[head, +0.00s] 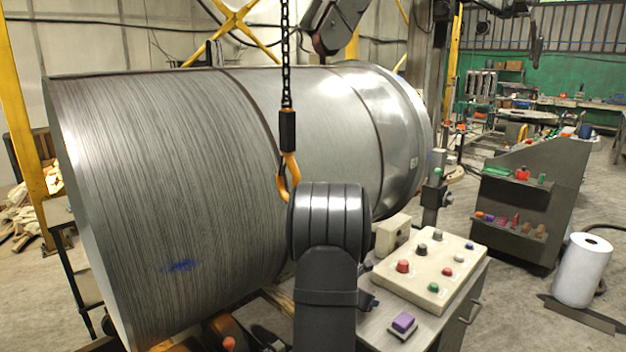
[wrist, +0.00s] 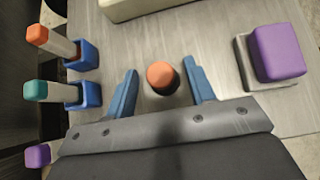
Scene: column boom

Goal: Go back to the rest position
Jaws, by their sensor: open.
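My gripper (wrist: 160,66) shows in the wrist view with its two blue fingers apart. An orange round-topped peg or knob (wrist: 162,76) stands in the gap between the fingers, with a band of grey visible on either side, so I see no contact. How high the fingers are over it I cannot tell. In the head view my dark arm stands in the lower middle and hides most of the gripper. No mark of the rest position shows in either view.
A purple block (wrist: 278,52) sits on a grey pad right of the fingers. Orange-tipped (wrist: 37,34) and teal-tipped (wrist: 35,90) pegs in blue holders stand left. A button panel (head: 426,285) is right of my arm. A large metal drum (head: 170,180) and hanging hook (head: 289,178) are close by.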

